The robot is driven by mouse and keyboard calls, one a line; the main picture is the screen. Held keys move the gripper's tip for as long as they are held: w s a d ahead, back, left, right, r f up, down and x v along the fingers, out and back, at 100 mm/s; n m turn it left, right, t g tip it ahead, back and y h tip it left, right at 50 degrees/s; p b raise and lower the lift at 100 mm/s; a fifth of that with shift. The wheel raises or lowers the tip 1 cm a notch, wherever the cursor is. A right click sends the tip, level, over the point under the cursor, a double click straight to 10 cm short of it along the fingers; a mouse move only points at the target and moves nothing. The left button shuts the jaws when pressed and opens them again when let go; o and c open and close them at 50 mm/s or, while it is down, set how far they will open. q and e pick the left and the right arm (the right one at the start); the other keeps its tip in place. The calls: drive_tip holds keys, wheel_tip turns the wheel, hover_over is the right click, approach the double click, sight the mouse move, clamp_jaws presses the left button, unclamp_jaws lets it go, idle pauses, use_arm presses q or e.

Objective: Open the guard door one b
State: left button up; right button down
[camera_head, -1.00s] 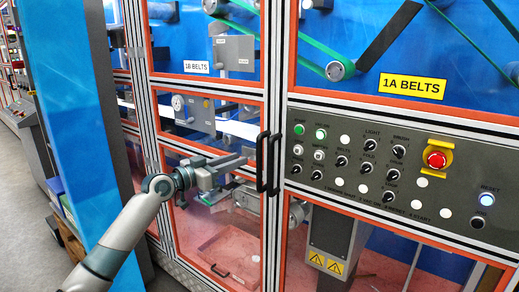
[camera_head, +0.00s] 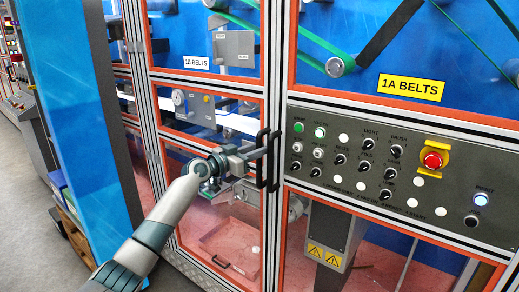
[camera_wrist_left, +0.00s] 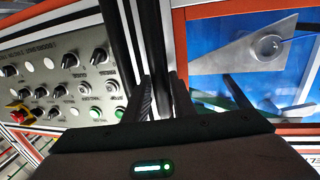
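Guard door one b, labelled 1B BELTS (camera_head: 197,62), is the orange-edged, glazed left door and looks shut. Its black bar handle (camera_head: 261,165) stands upright on its right edge. A second black handle (camera_head: 275,165) is beside it, on the 1A side. My left gripper (camera_head: 262,151) is at the 1B handle with its fingertips at the bar's upper half. My right gripper is not in view.
A control panel (camera_head: 330,185) with knobs and a red emergency stop (camera_head: 433,160) is just right of the handles. A blue panel (camera_head: 85,110) stands at the left. Grey floor (camera_head: 40,225) shows at the far left.

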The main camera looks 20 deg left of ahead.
use_arm(q)
drive_tip(key=shift+c, duration=0.2)
clamp_jaws()
drive_tip(key=shift+s, duration=0.1)
